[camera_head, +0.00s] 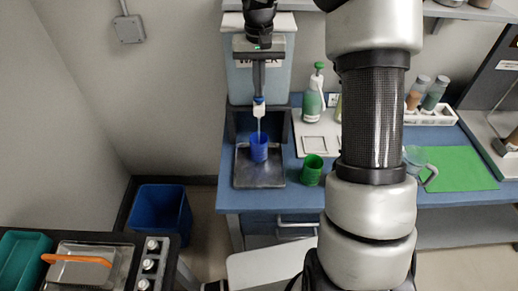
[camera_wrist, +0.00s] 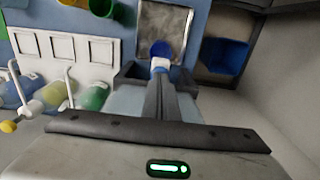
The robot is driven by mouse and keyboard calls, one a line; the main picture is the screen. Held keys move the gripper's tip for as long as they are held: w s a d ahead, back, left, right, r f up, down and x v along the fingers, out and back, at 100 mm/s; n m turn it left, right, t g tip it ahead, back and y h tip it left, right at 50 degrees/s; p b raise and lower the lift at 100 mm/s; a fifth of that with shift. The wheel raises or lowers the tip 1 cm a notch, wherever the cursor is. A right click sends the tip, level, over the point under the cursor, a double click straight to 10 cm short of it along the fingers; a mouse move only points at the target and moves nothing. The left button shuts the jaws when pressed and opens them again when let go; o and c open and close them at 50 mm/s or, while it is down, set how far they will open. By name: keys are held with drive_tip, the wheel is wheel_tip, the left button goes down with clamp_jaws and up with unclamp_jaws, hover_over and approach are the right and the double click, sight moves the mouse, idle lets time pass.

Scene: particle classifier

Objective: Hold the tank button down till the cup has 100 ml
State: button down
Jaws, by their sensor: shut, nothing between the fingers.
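The water tank (camera_head: 240,82) is a pale blue box at the back of the blue table, its label partly hidden by my gripper. Its white tap with a blue button (camera_head: 259,101) sticks out at the front. My gripper (camera_head: 259,95) is shut and empty, pointing down with its fingertips at the button, seemingly on it. A thin pale stream seems to run from the tap into the blue cup (camera_head: 259,148), which stands upright on the metal drip tray (camera_head: 262,179). The wrist view shows my fingertips (camera_wrist: 159,72) over the tap and the cup (camera_wrist: 160,48) beyond. The water level cannot be read.
A green cup (camera_head: 312,170) stands right of the drip tray. A green-and-white pump bottle (camera_head: 314,98), a white-framed tray (camera_head: 320,145), a clear jug (camera_head: 414,158) and a green mat (camera_head: 462,168) are farther right. A blue bin (camera_head: 163,208) stands on the floor at left.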

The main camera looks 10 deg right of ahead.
drive_tip(key=shift+r, duration=0.1)
wheel_tip(320, 180, up, 7)
drive_tip(key=p, duration=0.5)
drive_tip(key=shift+p, duration=0.3)
idle(0.8)
drive_tip(key=s+r+n+t, duration=0.1)
drive_tip(key=s+r+t, duration=0.1)
drive_tip(key=s+r, duration=0.6)
drive_tip(key=s+r+n+t, duration=0.15)
drive_tip(key=s+r, duration=0.35)
drive_tip(key=s, duration=0.7)
drive_tip(key=s+f+t, duration=0.2)
drive_tip(key=s, duration=0.8)
drive_tip(key=shift+f, duration=0.15)
